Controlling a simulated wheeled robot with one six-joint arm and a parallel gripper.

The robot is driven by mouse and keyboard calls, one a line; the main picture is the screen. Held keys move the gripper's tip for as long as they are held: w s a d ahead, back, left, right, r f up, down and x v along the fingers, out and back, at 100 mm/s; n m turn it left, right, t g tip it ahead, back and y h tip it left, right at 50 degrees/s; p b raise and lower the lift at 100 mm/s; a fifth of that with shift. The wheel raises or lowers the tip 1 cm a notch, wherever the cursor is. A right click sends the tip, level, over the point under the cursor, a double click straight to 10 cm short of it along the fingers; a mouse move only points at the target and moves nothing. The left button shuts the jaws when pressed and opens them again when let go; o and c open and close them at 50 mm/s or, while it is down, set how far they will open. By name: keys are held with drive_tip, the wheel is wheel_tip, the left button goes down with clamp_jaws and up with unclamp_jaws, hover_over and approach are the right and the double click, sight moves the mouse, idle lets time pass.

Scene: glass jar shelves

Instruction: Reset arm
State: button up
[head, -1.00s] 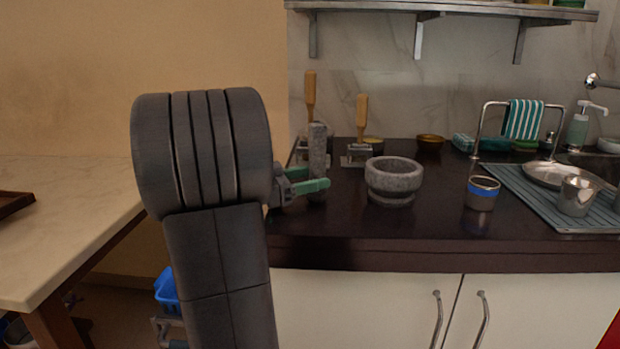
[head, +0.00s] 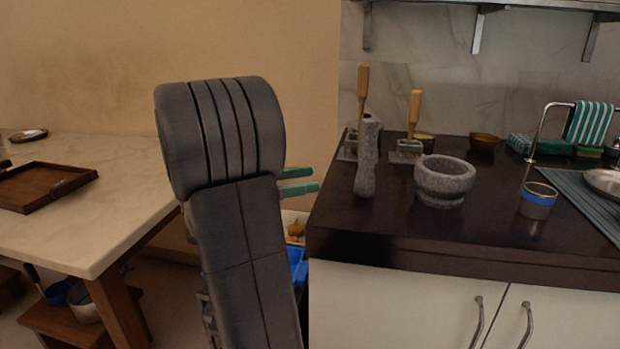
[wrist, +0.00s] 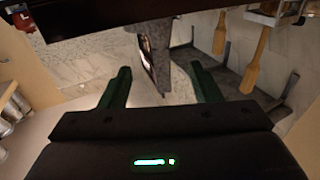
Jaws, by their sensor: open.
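My gripper (head: 300,182) shows in the head view as two green fingers sticking out to the right from behind my dark grey arm. Its rear part is hidden by the arm. In the wrist view my gripper (wrist: 162,86) has its two green fingers spread wide apart with nothing between them. In the head view the fingers are left of the dark counter (head: 330,222), apart from the upright stone pestle (head: 367,160) standing on it.
A stone mortar (head: 444,182) and a blue-banded cup (head: 538,200) stand on the counter. Two wooden-handled tools (head: 414,112) stand behind them. At left is a pale table (head: 120,170) with a wooden tray (head: 45,187). A blue container (head: 297,262) is low behind my arm.

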sight(359, 162)
drive_tip(key=shift+d, duration=0.1)
idle(0.4)
drive_tip(key=d, duration=0.4)
drive_tip(key=w+d+b, duration=0.1)
drive_tip(key=d, duration=0.3)
drive_tip(key=d+b, duration=0.1)
drive_tip(key=d, duration=0.3)
drive_tip(key=shift+w+r, duration=0.1)
drive_tip(key=shift+w, duration=0.05)
wheel_tip(359, 162, up, 2)
drive_tip(key=shift+a+r+p, duration=0.1)
drive_tip(key=shift+p, duration=0.35)
drive_tip(key=shift+r, duration=0.45)
drive_tip(key=shift+f, duration=0.15)
